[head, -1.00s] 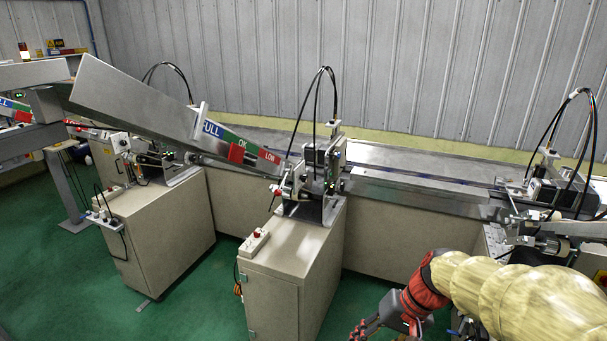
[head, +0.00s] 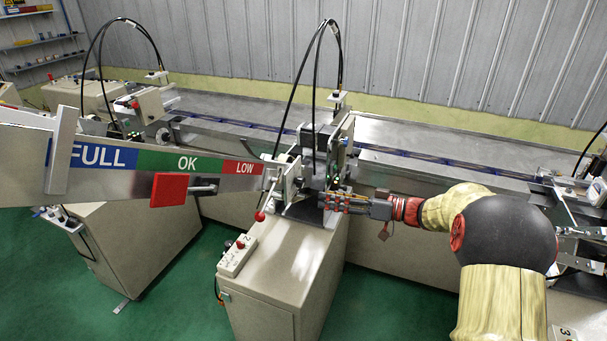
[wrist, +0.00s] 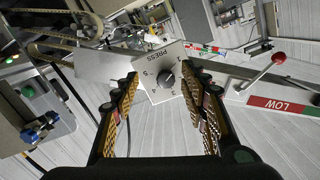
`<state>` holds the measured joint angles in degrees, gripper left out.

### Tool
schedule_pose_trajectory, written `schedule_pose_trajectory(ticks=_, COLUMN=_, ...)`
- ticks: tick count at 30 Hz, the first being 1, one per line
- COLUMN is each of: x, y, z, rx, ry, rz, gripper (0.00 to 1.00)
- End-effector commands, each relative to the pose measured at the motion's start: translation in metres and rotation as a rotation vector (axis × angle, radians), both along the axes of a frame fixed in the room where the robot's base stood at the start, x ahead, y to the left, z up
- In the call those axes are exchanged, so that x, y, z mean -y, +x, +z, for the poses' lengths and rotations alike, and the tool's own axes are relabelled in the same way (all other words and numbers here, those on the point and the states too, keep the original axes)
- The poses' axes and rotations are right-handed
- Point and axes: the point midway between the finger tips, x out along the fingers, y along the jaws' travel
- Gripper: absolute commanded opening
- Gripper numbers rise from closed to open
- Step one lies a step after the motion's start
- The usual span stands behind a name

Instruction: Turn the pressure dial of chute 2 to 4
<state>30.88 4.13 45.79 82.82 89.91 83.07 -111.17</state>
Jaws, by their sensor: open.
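The pressure dial (wrist: 167,80) is a dark round knob on a pale square plate (wrist: 158,64) marked PRESS, with numbers around it. Its pointer's setting is too small to read surely. In the wrist view my gripper (wrist: 163,78) is open, with one finger on each side of the dial plate; I cannot tell whether either touches the knob. In the head view my gripper (head: 330,202) is at the feeder head (head: 318,160) on the middle cabinet. The dial is not distinguishable there. The chute (head: 130,165) with FULL, OK and LOW bands slopes down to this feeder head.
A red-ball lever (head: 260,215) sticks out left of the feeder head and shows at right in the wrist view (wrist: 278,58). A button box (head: 237,256) lies on the cabinet top (head: 270,265). Black hoses (head: 316,80) arch above. Green floor (head: 365,290) is open at front.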

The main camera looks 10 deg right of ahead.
Motion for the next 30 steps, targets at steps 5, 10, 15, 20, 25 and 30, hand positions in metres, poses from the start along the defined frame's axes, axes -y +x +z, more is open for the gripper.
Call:
schedule_pose_trajectory(ticks=5, x=0.002, y=0.004, z=0.022, rx=0.207, ry=-0.063, rz=-0.001, gripper=0.44)
schedule_pose_trajectory(ticks=10, x=0.0, y=0.003, z=0.026, rx=0.323, ry=-0.131, rz=0.012, gripper=0.44)
schedule_pose_trajectory(ticks=15, x=-0.007, y=0.007, z=0.025, rx=0.353, ry=-0.153, rz=0.016, gripper=0.44)
schedule_pose_trajectory(ticks=20, x=-0.026, y=0.02, z=0.025, rx=0.352, ry=-0.153, rz=0.018, gripper=0.44)
schedule_pose_trajectory(ticks=25, x=-0.046, y=0.035, z=0.024, rx=0.351, ry=-0.152, rz=0.017, gripper=0.44)
schedule_pose_trajectory(ticks=30, x=-0.059, y=0.045, z=0.025, rx=0.351, ry=-0.152, rz=0.015, gripper=0.44)
